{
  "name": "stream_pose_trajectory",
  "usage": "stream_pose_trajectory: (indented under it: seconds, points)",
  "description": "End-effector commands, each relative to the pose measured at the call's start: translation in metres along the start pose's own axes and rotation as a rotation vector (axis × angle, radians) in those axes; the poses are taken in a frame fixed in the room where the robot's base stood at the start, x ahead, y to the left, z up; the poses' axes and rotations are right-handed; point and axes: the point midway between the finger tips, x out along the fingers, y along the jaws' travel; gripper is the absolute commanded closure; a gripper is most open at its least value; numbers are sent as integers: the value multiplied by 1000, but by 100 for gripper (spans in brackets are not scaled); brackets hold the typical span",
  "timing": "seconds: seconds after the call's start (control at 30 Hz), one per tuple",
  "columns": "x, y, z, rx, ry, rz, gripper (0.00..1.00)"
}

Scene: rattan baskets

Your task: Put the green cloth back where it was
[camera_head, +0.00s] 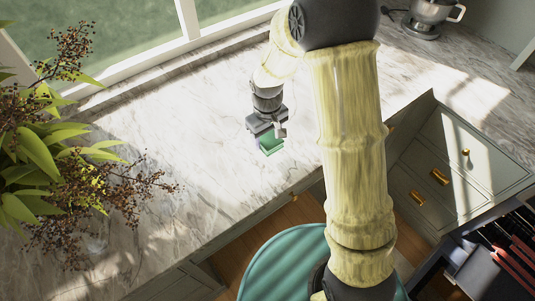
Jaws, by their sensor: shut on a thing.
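The green cloth (271,147) shows as a small green patch directly under my gripper (268,136). My gripper is shut on it, over the marble counter near its front edge. Most of the cloth is hidden by the gripper from this high angle. I cannot tell whether the cloth touches the counter or hangs a little above it.
The marble counter (190,125) is bare around the gripper. A leafy plant with dark berries (60,160) stands at the left. A stand mixer (430,15) is at the back right.

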Motion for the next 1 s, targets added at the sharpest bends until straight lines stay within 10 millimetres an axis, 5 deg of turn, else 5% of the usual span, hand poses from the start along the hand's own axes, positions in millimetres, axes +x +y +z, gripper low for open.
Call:
stream_pose_trajectory:
  seconds: [0.2,0.63,1.0]
  points:
    - [36,0,1,0,-4,-1,64]
    - [46,4,2,8,-2,0,64]
    - [84,1,1,3,-2,0,64]
